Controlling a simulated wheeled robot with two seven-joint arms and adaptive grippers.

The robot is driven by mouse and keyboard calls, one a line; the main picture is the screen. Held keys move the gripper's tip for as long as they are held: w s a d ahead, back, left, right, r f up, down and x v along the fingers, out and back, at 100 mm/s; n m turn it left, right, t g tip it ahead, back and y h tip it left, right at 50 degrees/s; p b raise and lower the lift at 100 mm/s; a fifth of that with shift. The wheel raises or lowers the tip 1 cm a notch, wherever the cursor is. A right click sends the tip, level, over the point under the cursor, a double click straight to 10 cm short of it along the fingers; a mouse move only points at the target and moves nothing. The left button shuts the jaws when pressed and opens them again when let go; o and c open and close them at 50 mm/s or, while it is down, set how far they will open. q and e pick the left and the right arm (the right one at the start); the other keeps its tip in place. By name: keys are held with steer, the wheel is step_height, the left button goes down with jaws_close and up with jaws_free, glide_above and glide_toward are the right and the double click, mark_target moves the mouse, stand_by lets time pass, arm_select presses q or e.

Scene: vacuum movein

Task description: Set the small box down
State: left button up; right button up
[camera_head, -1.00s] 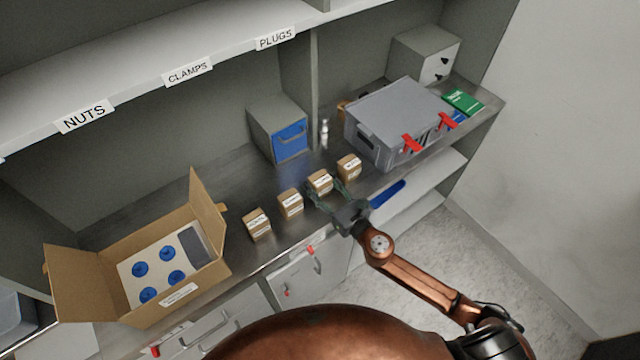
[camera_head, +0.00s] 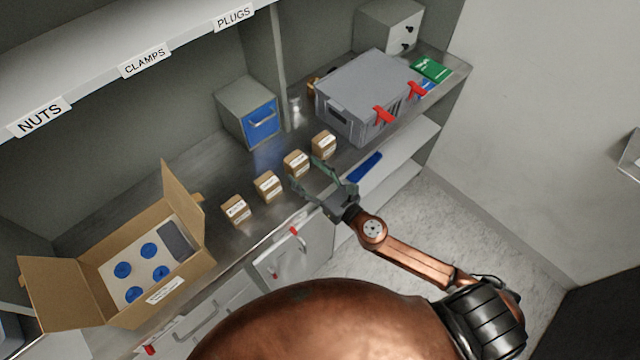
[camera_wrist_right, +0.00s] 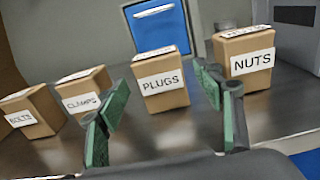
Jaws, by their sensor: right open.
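Several small brown cardboard boxes stand in a row on the metal counter. The PLUGS box (camera_head: 296,163) is third from the left and stands upright on the counter; it is also in the middle of the right wrist view (camera_wrist_right: 160,82). My right gripper (camera_head: 308,173) is open and empty in front of it, with its green fingers (camera_wrist_right: 160,98) spread apart on the near side of the box. The NUTS box (camera_head: 323,144) is to its right. The CLAMPS box (camera_head: 268,186) and BOLTS box (camera_head: 236,208) are to its left. My left gripper is out of view.
An open carton (camera_head: 185,282) with blue round parts stands at the left of the counter. A grey lidded crate (camera_head: 365,85) with red latches stands at the right. A blue-fronted cabinet (camera_head: 248,110) is behind the row. A labelled shelf (camera_head: 120,40) overhangs the counter.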

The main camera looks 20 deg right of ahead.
steer(key=b+v, duration=0.1)
steer(key=v, duration=0.6)
steer(key=shift+s+d+b, duration=0.1)
steer(key=shift+s+b, duration=0.2)
steer(key=shift+s, duration=0.05)
steer(key=shift+d+r, duration=0.1)
